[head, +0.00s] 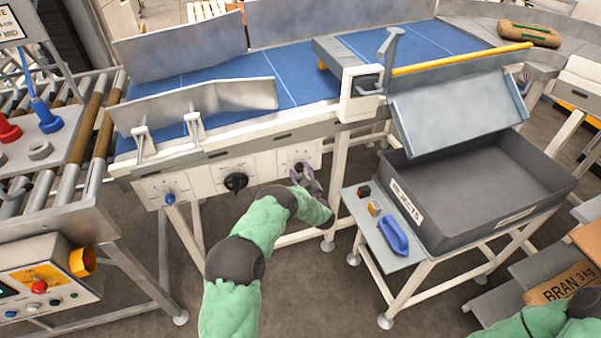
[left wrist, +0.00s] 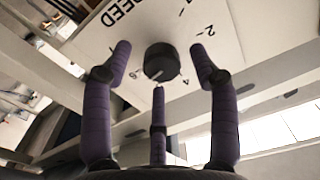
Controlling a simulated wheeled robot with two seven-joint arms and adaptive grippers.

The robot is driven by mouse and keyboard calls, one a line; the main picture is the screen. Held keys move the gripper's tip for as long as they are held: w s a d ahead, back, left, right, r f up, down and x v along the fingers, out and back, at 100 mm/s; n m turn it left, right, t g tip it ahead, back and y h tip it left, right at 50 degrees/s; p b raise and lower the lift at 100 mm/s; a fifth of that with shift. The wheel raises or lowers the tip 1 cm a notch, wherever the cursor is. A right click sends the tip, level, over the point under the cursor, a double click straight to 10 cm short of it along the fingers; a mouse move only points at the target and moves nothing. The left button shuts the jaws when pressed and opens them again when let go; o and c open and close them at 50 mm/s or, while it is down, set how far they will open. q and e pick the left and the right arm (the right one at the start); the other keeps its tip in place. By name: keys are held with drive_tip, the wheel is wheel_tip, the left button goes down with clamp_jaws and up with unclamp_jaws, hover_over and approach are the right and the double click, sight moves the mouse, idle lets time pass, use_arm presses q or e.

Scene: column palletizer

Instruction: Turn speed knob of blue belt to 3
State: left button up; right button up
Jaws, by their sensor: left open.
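The blue belt (head: 285,82) runs across the head view, with a white control panel (head: 266,168) along its near side. The speed knob (left wrist: 161,62) is black and round, on a white plate lettered SPEED (left wrist: 122,12), with a 2 and a 4 legible on its scale. A short light mark shows on the lower left of the knob's face; I cannot tell its exact setting. My left gripper (head: 304,173) is open in front of the panel's right dial and mostly hides it in the head view. Its purple fingers (left wrist: 165,78) stand around the knob with visible gaps.
A larger black knob (head: 236,182) and a blue knob (head: 169,198) are left of my gripper on the panel. A grey REJECTS bin (head: 470,195) and a small shelf with a blue object (head: 393,236) stand to the right. A roller conveyor (head: 92,125) is at left.

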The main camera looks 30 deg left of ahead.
use_arm(q)
drive_tip(key=shift+x, duration=0.8)
drive_tip(key=shift+c, duration=0.3)
drive_tip(key=c, duration=1.1)
drive_tip(key=shift+f, duration=0.15)
